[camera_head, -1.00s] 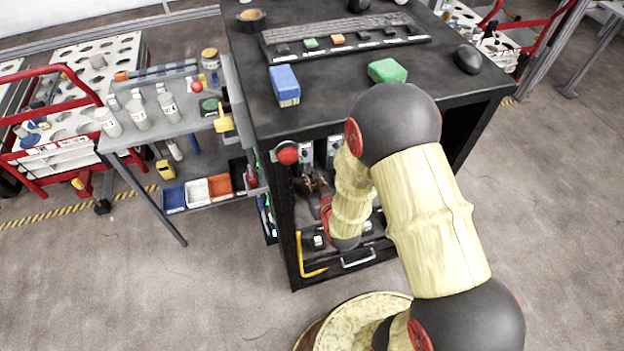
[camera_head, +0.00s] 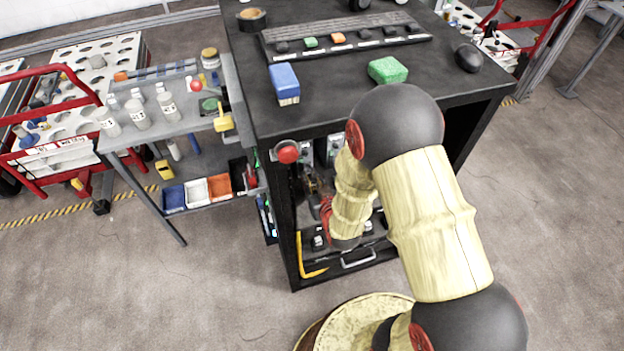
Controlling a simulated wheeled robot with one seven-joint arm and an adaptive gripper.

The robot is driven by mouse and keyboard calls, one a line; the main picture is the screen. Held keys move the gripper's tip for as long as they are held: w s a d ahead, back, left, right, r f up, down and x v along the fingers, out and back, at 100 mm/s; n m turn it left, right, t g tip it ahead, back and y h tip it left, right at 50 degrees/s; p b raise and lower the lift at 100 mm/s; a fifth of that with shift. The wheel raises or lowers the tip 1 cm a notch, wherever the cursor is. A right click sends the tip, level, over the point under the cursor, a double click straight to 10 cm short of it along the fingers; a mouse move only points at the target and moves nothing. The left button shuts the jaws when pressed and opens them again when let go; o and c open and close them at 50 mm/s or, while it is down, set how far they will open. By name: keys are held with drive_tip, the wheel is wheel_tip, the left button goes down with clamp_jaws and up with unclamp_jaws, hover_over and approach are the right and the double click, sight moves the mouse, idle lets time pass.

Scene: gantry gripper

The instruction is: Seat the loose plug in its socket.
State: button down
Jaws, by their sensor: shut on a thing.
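My gripper (camera_head: 316,187) is inside the open front of the black cabinet (camera_head: 285,225), small and dark, partly covered by my own arm. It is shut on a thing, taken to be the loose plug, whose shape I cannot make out. Grey panel units (camera_head: 334,146) stand at the back of the bay, just above my gripper. I cannot tell which part is the socket, or whether the plug touches it.
A red knob (camera_head: 287,152) sits at the cabinet's front left corner. A yellow bar (camera_head: 311,273) and a grey handle (camera_head: 358,260) are low at the front. A blue box (camera_head: 284,82) and a green block (camera_head: 388,70) lie on top. A side bench (camera_head: 190,122) stands left.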

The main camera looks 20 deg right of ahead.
drive_tip(key=shift+f+b, duration=1)
drive_tip(key=shift+f, duration=0.1)
drive_tip(key=c, duration=1.6)
unclamp_jaws()
drive_tip(key=shift+o, duration=0.2)
drive_tip(key=v, duration=1)
drive_tip(key=shift+s+r, duration=0.15)
drive_tip(key=shift+s, duration=0.25)
drive_tip(key=shift+s+r, duration=0.2)
drive_tip(key=shift+s, duration=0.35)
